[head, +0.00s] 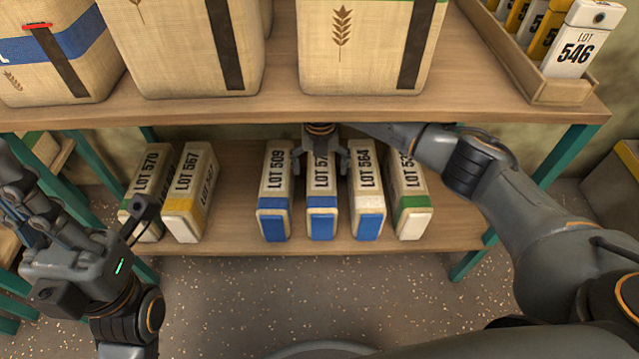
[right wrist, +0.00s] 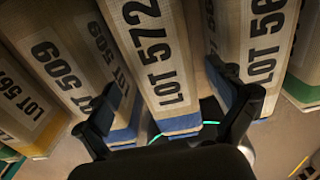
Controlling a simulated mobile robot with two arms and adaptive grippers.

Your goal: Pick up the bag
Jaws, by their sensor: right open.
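The bag marked LOT 572 (right wrist: 155,55) is a tan upright block with a blue lower band. In the head view this bag (head: 321,200) stands on the lower shelf, in a row with several similar bags. My right gripper (head: 320,160) is under the upper shelf at this bag, its fingers on either side of it. In the right wrist view the open fingers (right wrist: 168,112) straddle the bag's face; I cannot tell whether they touch it.
The LOT 509 bag (head: 274,195) and LOT 564 bag (head: 367,200) stand close on either side. The upper shelf (head: 270,108) overhangs the row and bears large bags (head: 375,40) and a wooden tray (head: 520,72). The lower shelf is bare between LOT 567 (head: 188,200) and LOT 509.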

